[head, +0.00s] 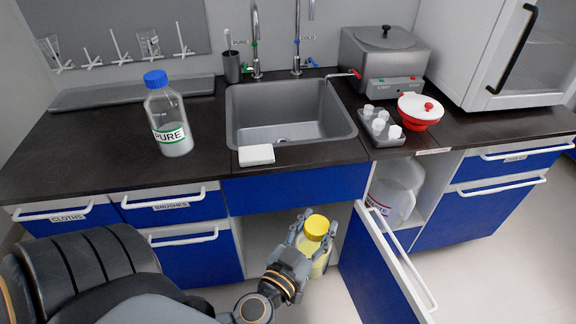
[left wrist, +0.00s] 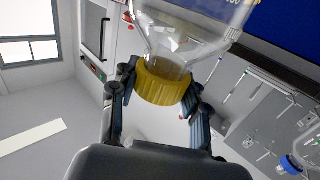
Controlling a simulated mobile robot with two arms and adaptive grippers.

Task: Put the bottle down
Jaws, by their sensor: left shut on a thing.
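The bottle with a yellow cap (head: 316,225) is in my left gripper (head: 311,236), low in front of the counter near the open cupboard. The gripper is shut on it around the neck and upper part. In the left wrist view the yellow cap (left wrist: 163,82) sits between the fingers, with the clear glass body beyond it. In the head view the lower body is partly hidden by the gripper. Another bottle, with a blue cap and a PURE label (head: 170,122), stands upright on the counter left of the sink. My right gripper does not show.
The dark counter (head: 85,150) has free room at left and front. The sink (head: 285,108) is empty, with a white block (head: 256,154) at its front edge. An open blue door (head: 375,270) sticks out right of the bottle. A distiller (head: 385,60) stands at back right.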

